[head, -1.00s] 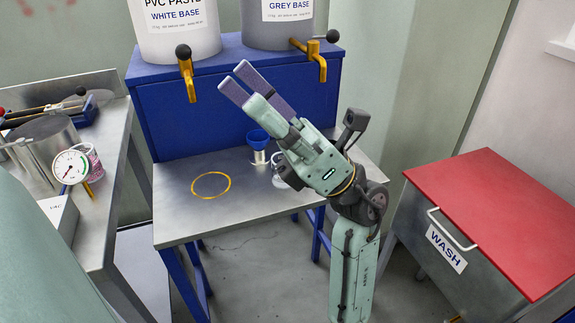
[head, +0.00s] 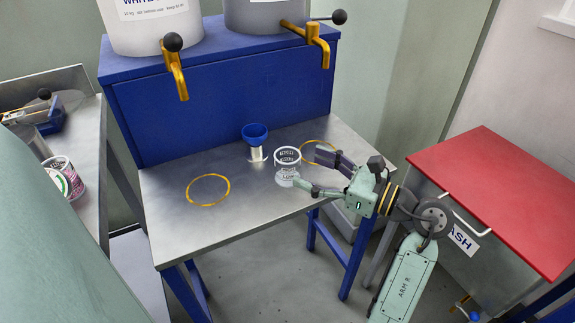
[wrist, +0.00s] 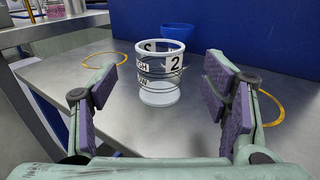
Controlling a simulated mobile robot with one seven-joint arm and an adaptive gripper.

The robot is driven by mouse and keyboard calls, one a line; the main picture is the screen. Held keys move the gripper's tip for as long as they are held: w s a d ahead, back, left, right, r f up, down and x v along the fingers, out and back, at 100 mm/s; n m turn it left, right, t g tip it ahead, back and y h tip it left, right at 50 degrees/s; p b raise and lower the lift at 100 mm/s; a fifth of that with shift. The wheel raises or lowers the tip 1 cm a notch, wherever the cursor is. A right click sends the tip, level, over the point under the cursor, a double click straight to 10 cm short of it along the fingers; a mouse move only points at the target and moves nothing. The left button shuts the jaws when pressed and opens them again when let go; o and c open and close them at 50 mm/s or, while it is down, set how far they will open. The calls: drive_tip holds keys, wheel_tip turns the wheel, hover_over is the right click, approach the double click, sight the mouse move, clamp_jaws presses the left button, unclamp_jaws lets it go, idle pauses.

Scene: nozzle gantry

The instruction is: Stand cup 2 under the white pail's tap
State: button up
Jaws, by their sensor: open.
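Cup 2 (head: 287,168), a clear cup with white bands and a "2" label, stands upright on the steel table. It also shows in the wrist view (wrist: 160,93), ahead of and between my open fingers. My gripper (head: 318,170) is open and empty, low over the table at the cup's right, its fingers pointing at it. The white pail (head: 152,32) stands on the blue stand at the back left, its brass tap (head: 175,72) with a black knob hanging over the table. A yellow ring (head: 208,177) is marked on the table in front of that tap.
A blue cup-shaped piece (head: 255,130) on a pale base stands just behind cup 2. The grey pail (head: 265,15) has its own tap (head: 318,45) above a second yellow ring (head: 304,148). A red-lidded wash bin (head: 490,190) is at right. The table between cup 2 and the left ring is clear.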

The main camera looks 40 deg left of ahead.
sight(277, 155)
drive_tip(key=a, duration=0.2)
drive_tip(key=a+p, duration=0.1)
drive_tip(key=a, duration=0.1)
drive_tip(key=s+a+p, duration=0.1)
drive_tip(key=a, duration=0.1)
drive_tip(key=shift+a+f, duration=0.1)
drive_tip(key=shift+a, duration=0.45)
drive_tip(key=shift+c, duration=0.5)
drive_tip(key=c, duration=1.1)
